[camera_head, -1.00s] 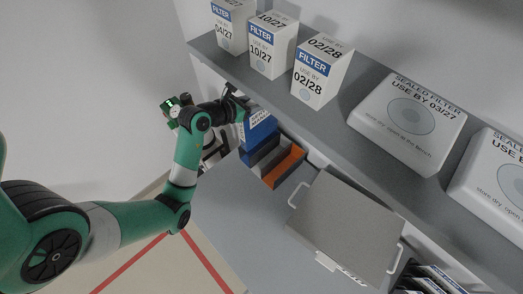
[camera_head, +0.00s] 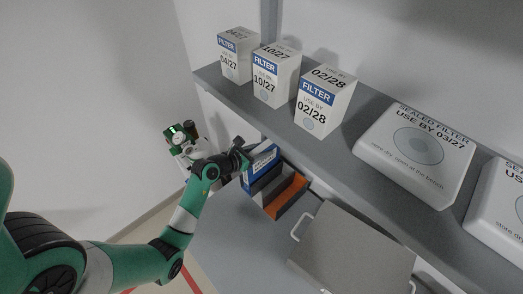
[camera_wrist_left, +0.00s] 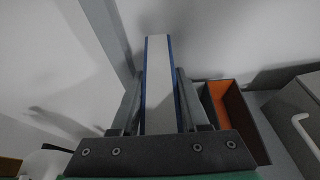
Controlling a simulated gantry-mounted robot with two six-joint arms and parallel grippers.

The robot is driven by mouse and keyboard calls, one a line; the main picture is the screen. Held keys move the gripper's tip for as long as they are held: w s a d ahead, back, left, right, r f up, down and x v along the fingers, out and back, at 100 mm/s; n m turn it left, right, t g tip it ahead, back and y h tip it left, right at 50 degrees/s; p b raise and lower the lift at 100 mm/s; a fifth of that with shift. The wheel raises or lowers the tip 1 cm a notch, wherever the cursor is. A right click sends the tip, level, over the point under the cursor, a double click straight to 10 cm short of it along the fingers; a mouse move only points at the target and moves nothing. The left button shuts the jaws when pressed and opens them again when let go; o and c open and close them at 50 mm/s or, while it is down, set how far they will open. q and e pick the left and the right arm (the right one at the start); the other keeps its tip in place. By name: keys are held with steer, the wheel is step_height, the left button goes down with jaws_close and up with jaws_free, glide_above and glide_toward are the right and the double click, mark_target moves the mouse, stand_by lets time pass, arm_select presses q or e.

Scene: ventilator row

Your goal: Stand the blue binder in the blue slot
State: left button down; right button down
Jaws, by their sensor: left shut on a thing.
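The blue binder (camera_head: 261,163) is upright, with a white label on the side facing the head camera. My left gripper (camera_head: 243,160) is shut on it. In the left wrist view the binder (camera_wrist_left: 158,80) shows its pale edge between two blue covers, with the gripper's fingers (camera_wrist_left: 160,105) on either side. The slot rack (camera_head: 270,188) is under and beside the binder, with a grey slot and an orange slot (camera_head: 288,196) to its right. The binder hides the blue slot, and I cannot tell how deep the binder sits. My right gripper is not in view.
A shelf (camera_head: 285,125) with filter boxes (camera_head: 277,75) and white filter cases (camera_head: 418,150) runs above and behind the rack. A grey box with handles (camera_head: 350,250) stands right of the rack. A white and green device (camera_head: 183,145) is behind my left arm.

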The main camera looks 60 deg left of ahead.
arm_select(q)
steer(key=shift+c, duration=2)
jaws_free()
steer(key=shift+f, duration=0.1)
steer(key=shift+s+r, duration=0.1)
steer(key=shift+r, duration=0.15)
steer(key=v, duration=1.1)
steer(key=shift+s+p, duration=0.4)
steer(key=shift+p, duration=0.05)
steer(key=shift+d, duration=0.1)
